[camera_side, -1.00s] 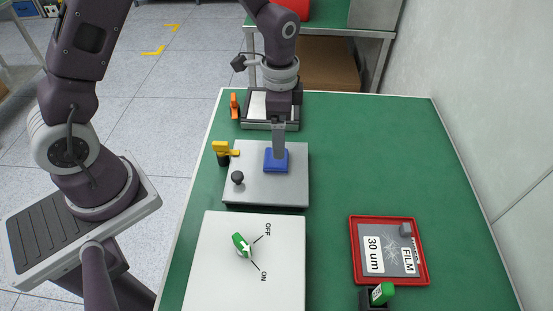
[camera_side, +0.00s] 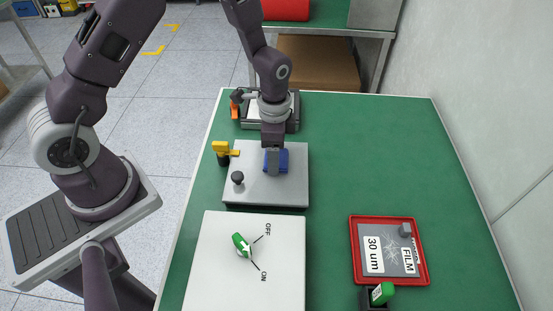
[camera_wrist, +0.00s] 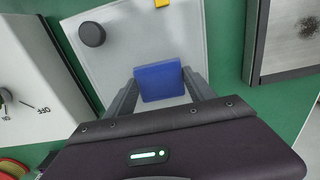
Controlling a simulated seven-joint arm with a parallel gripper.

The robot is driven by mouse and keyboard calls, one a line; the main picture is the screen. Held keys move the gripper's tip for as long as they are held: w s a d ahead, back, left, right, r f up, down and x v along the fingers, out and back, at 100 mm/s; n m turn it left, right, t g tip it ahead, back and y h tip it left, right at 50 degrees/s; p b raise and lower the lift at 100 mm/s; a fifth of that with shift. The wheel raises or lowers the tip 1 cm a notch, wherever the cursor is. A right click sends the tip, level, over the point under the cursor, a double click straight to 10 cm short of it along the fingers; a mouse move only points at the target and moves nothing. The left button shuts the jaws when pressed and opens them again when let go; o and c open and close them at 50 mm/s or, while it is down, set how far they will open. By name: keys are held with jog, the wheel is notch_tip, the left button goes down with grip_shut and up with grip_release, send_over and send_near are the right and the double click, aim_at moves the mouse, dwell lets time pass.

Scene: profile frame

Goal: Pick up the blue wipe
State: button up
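The blue wipe (camera_side: 283,161) is a small blue square on the grey plate (camera_side: 255,190) in the side view. In the wrist view the blue wipe (camera_wrist: 160,81) lies between the ends of my two fingers. My gripper (camera_side: 273,172) points down over the wipe in the side view and hides part of it. In the wrist view my gripper (camera_wrist: 158,88) has its fingers apart, one on each side of the wipe. Whether the fingers touch its edges is not clear.
A black knob (camera_side: 237,177) and a yellow clamp (camera_side: 222,151) stand at the plate's left side. A white box with a green switch (camera_side: 241,244) is in front. A red-framed film tray (camera_side: 354,252) lies at right. The green table between is clear.

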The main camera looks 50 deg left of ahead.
jog(key=shift+c, duration=0.5)
notch_tip(320, 180, up, 10)
